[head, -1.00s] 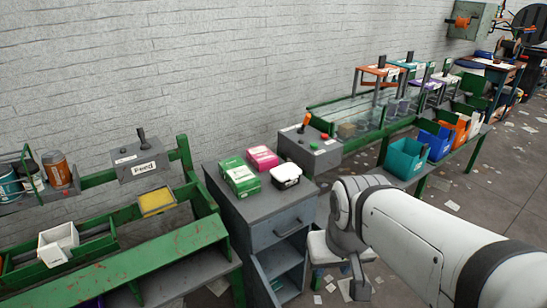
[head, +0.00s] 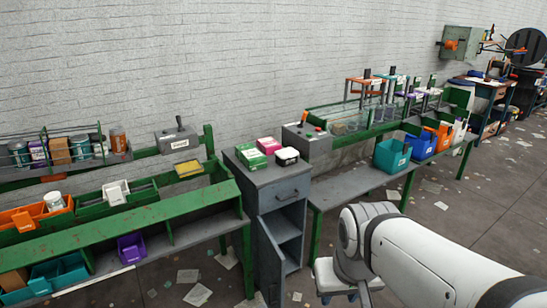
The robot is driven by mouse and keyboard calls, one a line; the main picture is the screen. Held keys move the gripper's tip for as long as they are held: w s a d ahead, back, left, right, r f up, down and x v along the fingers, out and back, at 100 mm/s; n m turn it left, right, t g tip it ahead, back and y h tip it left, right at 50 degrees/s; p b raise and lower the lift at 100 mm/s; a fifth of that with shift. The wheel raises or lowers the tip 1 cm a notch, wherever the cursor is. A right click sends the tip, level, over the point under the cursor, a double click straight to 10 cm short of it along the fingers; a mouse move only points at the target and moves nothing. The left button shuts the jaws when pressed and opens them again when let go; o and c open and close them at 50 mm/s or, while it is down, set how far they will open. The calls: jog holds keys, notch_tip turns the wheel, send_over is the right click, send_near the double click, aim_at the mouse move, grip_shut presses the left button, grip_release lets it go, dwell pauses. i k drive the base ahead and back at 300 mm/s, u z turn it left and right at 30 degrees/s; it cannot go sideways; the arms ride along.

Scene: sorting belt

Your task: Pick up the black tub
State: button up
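A small black tub with a white lid (head: 287,157) stands upright on the top of a grey cabinet (head: 262,177), near its right edge. A green box (head: 251,158) and a pink box (head: 269,146) stand to its left. My arm comes in from the lower right. Its end with my gripper (head: 358,291) points down at the bottom of the picture, to the right of the cabinet and apart from the tub. The fingers are too unclear to tell open from shut.
A grey control box (head: 306,140) stands right of the tub. A green-framed bench (head: 130,222) with bins is at left. A cabinet door (head: 269,262) hangs open. Teal bin (head: 391,156) and others line the right bench.

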aim_at(286, 162)
jog(key=z, duration=0.7)
jog(key=i, duration=1.1)
jog(key=z, duration=0.35)
jog(key=i, duration=1.45)
jog(key=u, duration=1.05)
jog(key=i, duration=0.7)
jog(key=u, duration=0.5)
